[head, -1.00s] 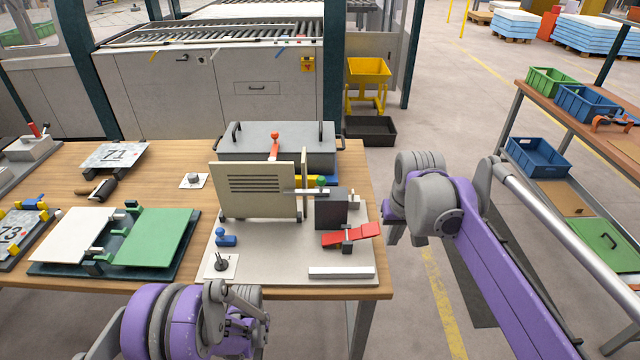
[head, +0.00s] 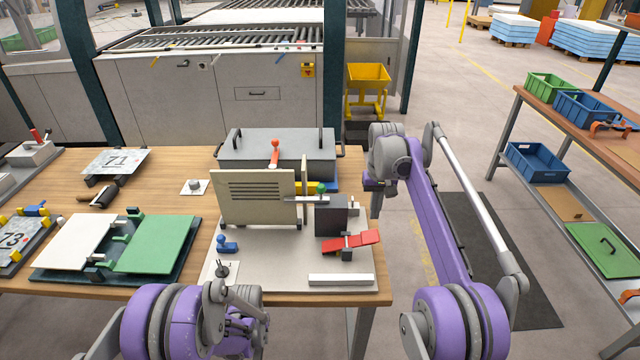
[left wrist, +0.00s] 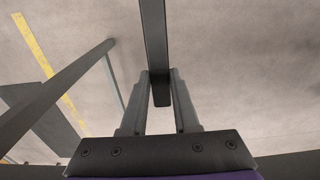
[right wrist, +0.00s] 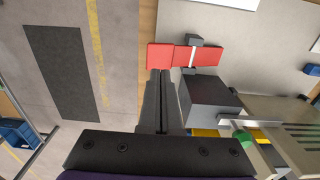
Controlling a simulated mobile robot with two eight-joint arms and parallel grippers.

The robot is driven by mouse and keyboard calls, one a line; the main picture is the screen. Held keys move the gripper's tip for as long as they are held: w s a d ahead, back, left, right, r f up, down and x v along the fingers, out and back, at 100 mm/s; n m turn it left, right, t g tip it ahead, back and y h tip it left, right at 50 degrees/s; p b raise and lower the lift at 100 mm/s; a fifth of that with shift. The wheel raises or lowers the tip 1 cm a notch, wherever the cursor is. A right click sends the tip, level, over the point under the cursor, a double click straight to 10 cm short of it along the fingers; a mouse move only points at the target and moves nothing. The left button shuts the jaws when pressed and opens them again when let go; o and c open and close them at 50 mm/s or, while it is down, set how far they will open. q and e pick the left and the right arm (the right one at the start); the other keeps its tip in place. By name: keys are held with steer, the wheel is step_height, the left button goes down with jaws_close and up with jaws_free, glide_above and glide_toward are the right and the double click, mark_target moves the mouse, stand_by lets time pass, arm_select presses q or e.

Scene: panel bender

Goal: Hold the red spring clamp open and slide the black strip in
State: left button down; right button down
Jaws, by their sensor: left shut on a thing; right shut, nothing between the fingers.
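The red spring clamp (head: 362,239) stands at the front right of the grey base plate, in front of a dark block, with a small dark post at its middle. In the right wrist view the clamp (right wrist: 163,57) lies just beyond the fingertips of my right gripper (right wrist: 160,76), which is shut and empty. In the head view the right gripper (head: 374,185) hangs over the table's right edge, above and behind the clamp; its fingertips are hard to make out. In the left wrist view my left gripper (left wrist: 160,88) is shut on the black strip (left wrist: 153,40), which extends away over the floor.
The dark block (head: 330,217) and an upright beige panel (head: 255,198) stand behind the clamp. A white bar (head: 341,280) lies at the base plate's front edge. A grey lidded box (head: 276,152) stands at the back. Open floor lies right of the table.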

mark_target(260, 352)
steer(key=shift+w+a+f, duration=0.1)
steer(key=shift+w+f, duration=0.25)
steer(key=shift+f, duration=0.05)
